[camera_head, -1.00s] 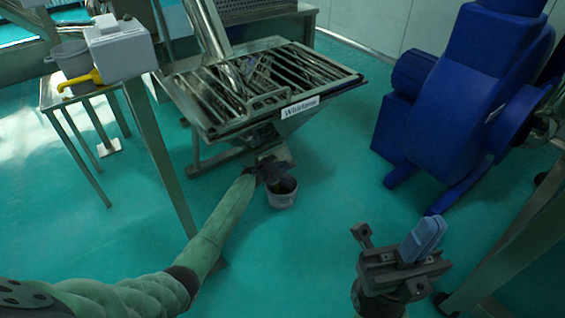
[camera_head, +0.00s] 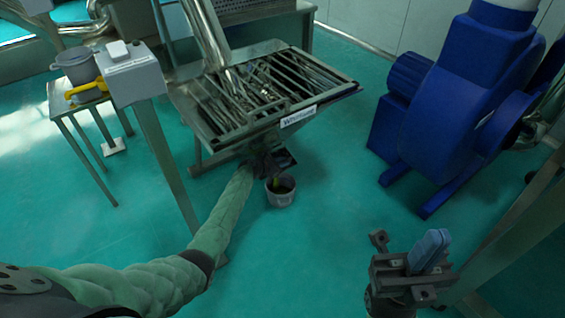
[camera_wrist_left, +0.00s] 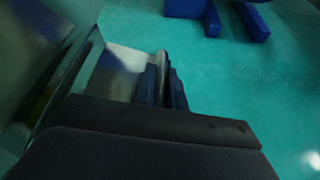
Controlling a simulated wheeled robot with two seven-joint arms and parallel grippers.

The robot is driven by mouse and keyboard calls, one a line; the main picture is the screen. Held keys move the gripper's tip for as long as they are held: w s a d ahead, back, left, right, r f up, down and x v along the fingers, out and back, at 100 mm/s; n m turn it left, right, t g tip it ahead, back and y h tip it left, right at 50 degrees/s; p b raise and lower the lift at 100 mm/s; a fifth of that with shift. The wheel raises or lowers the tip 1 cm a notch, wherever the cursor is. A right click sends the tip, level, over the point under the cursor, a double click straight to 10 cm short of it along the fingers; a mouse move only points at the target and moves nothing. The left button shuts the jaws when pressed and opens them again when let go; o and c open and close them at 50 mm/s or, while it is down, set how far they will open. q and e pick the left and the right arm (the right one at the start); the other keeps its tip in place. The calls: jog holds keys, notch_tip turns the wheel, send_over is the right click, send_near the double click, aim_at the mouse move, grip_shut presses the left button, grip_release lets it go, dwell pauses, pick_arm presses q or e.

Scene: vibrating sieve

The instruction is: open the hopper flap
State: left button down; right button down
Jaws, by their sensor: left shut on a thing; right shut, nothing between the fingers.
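The hopper (camera_head: 262,140) hangs under the front of the sieve, with a dark, pale-rimmed outlet (camera_head: 287,158) at its lower end. My left gripper (camera_head: 265,168) is at that outlet, just above a small grey bucket (camera_head: 280,196) on the floor. In the left wrist view, the dark blue fingers (camera_wrist_left: 166,86) are close together against the edge of a pale metal plate (camera_wrist_left: 122,62), which seems to be the hopper flap. The gripper is shut on it, but the grip itself is partly hidden. My right gripper (camera_head: 428,252) is shut and empty, at the lower right.
The sieve's barred grate (camera_head: 262,98) lies above my left gripper. A grey control box (camera_head: 133,75) on a post (camera_head: 170,160) stands left of my forearm. A blue machine (camera_head: 465,100) stands at right. Green floor (camera_head: 340,200) between is clear.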

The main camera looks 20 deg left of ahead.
dwell(0.3)
pick_arm(q)
jog(key=c, duration=1.5)
grip_release()
jog(key=shift+r, duration=0.1)
jog(key=shift+o, duration=0.2)
